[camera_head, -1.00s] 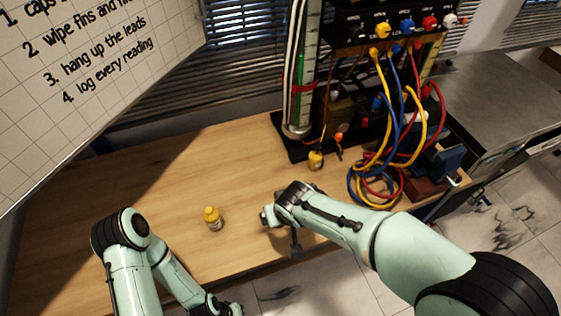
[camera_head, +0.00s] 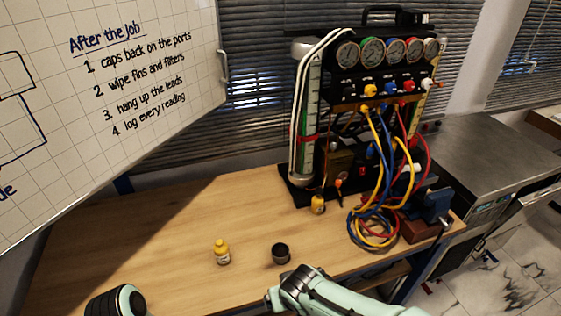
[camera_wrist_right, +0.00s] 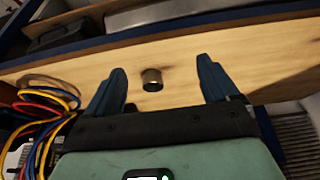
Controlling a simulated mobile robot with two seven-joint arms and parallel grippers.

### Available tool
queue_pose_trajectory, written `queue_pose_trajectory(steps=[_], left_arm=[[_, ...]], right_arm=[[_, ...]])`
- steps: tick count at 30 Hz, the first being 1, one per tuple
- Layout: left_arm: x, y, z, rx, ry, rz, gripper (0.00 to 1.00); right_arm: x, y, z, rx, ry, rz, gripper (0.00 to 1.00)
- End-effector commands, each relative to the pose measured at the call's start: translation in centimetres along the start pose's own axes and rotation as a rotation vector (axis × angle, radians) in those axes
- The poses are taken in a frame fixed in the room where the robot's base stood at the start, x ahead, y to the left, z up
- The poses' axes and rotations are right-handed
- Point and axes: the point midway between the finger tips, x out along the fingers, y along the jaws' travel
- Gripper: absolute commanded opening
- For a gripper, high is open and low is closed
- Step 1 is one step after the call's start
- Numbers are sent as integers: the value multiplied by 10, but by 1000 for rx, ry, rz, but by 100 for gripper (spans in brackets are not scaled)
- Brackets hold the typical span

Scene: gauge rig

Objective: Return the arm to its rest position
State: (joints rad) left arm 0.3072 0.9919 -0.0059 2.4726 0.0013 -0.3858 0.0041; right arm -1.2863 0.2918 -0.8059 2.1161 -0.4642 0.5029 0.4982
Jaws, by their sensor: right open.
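My right arm (camera_head: 325,295) reaches in at the bottom of the head view, in front of the bench's near edge; its jaws are out of that frame. In the right wrist view my right gripper (camera_wrist_right: 162,78) is open and empty, with two blue fingers spread apart. A small dark cup (camera_head: 281,253) stands on the wooden bench (camera_head: 180,235). It also shows in the wrist view (camera_wrist_right: 152,80), beyond the gap between the fingers and untouched. Of my left arm only a joint (camera_head: 115,300) shows at the bottom left; its gripper is out of view.
At the back right are the gauge rig (camera_head: 385,75), coiled coloured hoses (camera_head: 372,228), a small yellow container (camera_head: 318,204) and a blue vise (camera_head: 436,205). A whiteboard (camera_head: 150,110) overhangs the left. The bench's left part is clear.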

Motion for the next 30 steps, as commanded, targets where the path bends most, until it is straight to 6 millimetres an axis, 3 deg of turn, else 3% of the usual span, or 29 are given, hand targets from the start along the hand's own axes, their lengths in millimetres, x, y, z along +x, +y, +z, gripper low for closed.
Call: queue_pose_trajectory(steps=[1, 8, 14, 21, 27, 30], left_arm=[[0, 0, 0, 0, 0, 0, 0], [0, 0, 0, 0, 0, 0, 0], [0, 0, 0, 0, 0, 0, 0], [0, 0, 0, 0, -1, 0, 0], [0, 0, 0, 0, -1, 0, 0], [0, 0, 0, 0, -1, 0, 0]], right_arm=[[0, 0, 0, 0, 0, 0, 88], [55, 20, 33, 36, -85, 4, 88], [110, 40, 81, 95, -178, -14, 88], [181, 62, 184, 261, -326, -76, 88], [213, 59, 274, 463, -420, -141, 88], [219, 51, 308, 561, -447, -168, 88]])
